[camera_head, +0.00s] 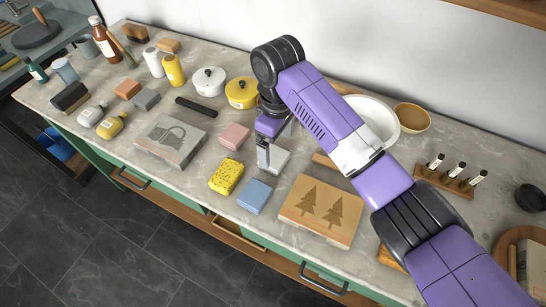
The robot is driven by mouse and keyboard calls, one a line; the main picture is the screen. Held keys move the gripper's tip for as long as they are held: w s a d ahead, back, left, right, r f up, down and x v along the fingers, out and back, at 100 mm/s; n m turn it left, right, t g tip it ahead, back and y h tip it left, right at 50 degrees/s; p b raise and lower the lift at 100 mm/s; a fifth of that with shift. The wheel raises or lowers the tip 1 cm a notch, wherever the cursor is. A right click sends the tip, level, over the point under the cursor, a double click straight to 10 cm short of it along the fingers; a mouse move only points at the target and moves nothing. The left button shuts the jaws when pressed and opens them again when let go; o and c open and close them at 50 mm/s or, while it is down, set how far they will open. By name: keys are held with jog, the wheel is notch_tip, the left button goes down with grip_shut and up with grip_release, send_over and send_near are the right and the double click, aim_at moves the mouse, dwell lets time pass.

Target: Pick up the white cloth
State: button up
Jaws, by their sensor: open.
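The white cloth (279,161) appears as a pale folded block on the grey counter, between a pink block and a stone with two trees. My gripper (265,157) points down over its left side and hides part of it. The gripper is open, and one finger shows clearly in front of the cloth. I cannot tell whether the fingers touch the cloth or stand above it.
Close by lie a pink block (234,136), a yellow sponge (226,176), a blue block (254,196) and the tree-printed stone (321,209). A white pot (208,82), a yellow pot (241,93) and a white bowl (384,117) stand farther back. My arm crosses the right side.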

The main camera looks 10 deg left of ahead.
aim_at(276, 158)
jog(key=shift+f+p, duration=0.5)
jog(key=shift+f, duration=2.2)
jog(key=c, duration=1.4)
